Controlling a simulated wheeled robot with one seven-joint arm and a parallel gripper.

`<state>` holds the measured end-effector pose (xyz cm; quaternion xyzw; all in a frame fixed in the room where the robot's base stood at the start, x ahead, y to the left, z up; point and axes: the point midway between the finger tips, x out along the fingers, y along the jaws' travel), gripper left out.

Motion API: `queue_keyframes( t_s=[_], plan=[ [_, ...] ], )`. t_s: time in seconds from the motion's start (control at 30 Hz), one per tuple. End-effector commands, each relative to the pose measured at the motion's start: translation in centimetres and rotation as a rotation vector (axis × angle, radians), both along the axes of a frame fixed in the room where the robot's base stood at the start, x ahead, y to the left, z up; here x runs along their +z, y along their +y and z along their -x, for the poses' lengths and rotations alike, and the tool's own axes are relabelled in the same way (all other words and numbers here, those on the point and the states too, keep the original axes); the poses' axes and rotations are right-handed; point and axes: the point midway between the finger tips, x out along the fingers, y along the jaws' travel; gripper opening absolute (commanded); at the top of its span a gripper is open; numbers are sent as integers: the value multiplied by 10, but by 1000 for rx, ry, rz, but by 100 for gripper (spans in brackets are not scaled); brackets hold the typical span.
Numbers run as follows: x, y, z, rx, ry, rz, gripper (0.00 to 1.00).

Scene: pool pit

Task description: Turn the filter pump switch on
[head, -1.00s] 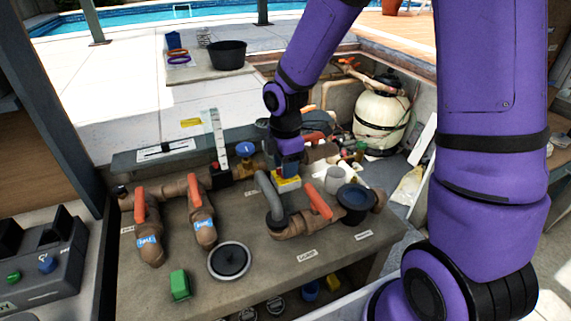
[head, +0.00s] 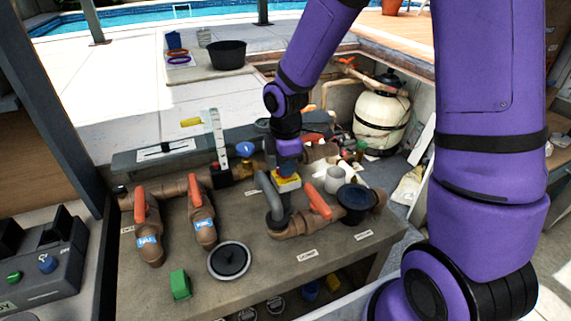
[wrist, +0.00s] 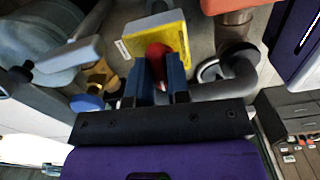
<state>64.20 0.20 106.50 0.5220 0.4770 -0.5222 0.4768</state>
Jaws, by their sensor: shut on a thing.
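A yellow box (head: 287,183) stands on the bench among the pipes, and I take it for the pump switch. In the wrist view the yellow box (wrist: 152,36) has a round red knob (wrist: 157,52) on its face. My gripper (wrist: 159,76) has its two blue fingers on either side of the red knob and is shut on it. In the head view my gripper (head: 288,167) reaches down onto the box from above and hides the knob. I cannot read the switch's position.
Brown pipes with orange handles (head: 319,201) and a grey bent hose (head: 270,196) stand close beside the box. A black-topped cup (head: 356,199), a round lid (head: 230,260) and a green block (head: 180,285) are on the bench. A control console (head: 40,268) is at left.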

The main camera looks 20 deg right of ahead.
Motion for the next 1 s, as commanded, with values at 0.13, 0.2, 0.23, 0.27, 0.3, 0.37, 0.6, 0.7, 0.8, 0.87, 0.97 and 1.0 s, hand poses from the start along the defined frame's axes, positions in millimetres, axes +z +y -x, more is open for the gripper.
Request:
queue_keyframes(
  t_s=[0.13, 0.2, 0.23, 0.27, 0.3, 0.37, 0.6, 0.7, 0.8, 0.87, 0.97, 1.0],
  plan=[
    [0, 0, 0, -101, -1, 0, 0],
    [0, 0, 0, -160, -1, 0, 0],
    [0, 0, 0, -188, -1, 0, 0],
    [0, 0, 0, -217, -1, 0, 0],
    [0, 0, 0, -255, -1, 0, 0],
    [0, 0, 0, -311, -1, 0, 0],
    [0, 0, 0, -540, -1, 0, 0],
    [0, 0, 0, -635, -2, 0, 0],
    [1, 0, 0, -731, -2, -1, 0],
    [1, 0, 0, -788, -2, 0, 0],
    [1, 0, 0, -882, -2, 0, 0],
    [1, 0, -1, -921, -2, 0, 0]
  ],
)
